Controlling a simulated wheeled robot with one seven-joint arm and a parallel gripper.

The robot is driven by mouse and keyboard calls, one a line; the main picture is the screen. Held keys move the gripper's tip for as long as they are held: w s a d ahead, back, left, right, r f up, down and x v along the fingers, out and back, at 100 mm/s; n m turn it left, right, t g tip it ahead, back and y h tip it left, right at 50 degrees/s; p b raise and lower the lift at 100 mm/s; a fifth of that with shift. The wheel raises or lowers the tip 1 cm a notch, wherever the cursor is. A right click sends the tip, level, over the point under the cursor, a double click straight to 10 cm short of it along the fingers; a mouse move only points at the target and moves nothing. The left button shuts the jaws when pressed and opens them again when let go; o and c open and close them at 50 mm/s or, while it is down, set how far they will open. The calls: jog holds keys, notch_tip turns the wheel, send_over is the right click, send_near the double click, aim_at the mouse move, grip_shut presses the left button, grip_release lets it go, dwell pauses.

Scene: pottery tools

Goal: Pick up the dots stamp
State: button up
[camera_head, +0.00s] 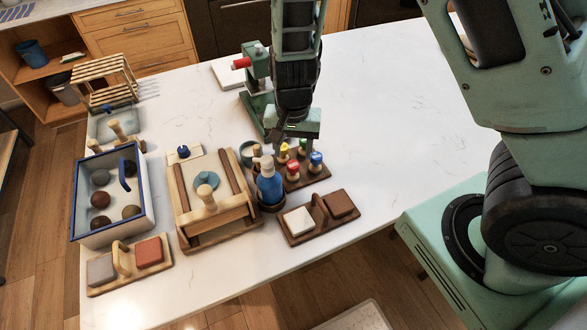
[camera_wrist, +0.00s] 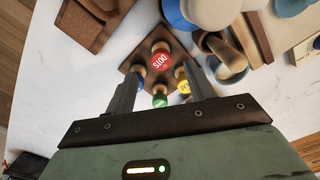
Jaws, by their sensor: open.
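The dots stamp (camera_wrist: 161,61) has a red top marked "DOTS" in the wrist view. It stands upright in a dark wooden holder (camera_wrist: 143,45) with a green stamp (camera_wrist: 160,100), a yellow stamp (camera_wrist: 184,86) and a blue stamp (camera_wrist: 139,86). In the head view the red-topped stamp (camera_head: 293,167) is at the holder's near side. My gripper (camera_wrist: 160,80) is open and empty above the holder, its fingers either side of the stamp group. In the head view my gripper (camera_head: 298,133) is just behind and above the stamps; its fingertips are hard to make out.
A blue bottle (camera_head: 268,187) in a dark pot stands close left of the holder. A wooden stand with two blocks (camera_head: 318,213) lies in front. A wooden press frame (camera_head: 210,205) and a blue-rimmed bin (camera_head: 80,205) are further left. The table's right side is clear.

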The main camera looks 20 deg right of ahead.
aim_at(293, 165)
jog(key=shift+w+d+f+p, duration=0.1)
jog(key=shift+f+p, duration=0.25)
jog(key=shift+f, duration=1.3)
jog(key=shift+w+f+p, duration=0.1)
jog(key=shift+f+p, duration=0.25)
jog(key=shift+f, duration=1.3)
jog(key=c, duration=1.1)
